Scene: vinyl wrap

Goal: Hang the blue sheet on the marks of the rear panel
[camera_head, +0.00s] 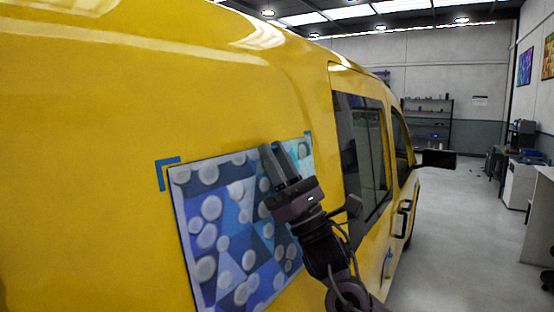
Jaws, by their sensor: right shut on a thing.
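The blue sheet (212,235), patterned with pale round spots and blue shapes, lies along the rear panel (80,150) of a yellow van. I cannot tell whether it touches the panel all over. Its upper left corner sits just inside a blue corner mark (165,168). Its upper right corner is by another blue mark (308,135), only partly seen. My right gripper (278,149) is shut on the sheet near its top edge, right of the middle. The gripper and arm hide part of the sheet's right side. The sheet's bottom runs out of view. My left gripper is not in view.
The van's side window (363,150) and wing mirror (436,158) are right of the sheet. Open grey floor (455,230) runs beside the van. A white bench (541,205) stands at the right edge, and a shelf (428,120) at the back wall.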

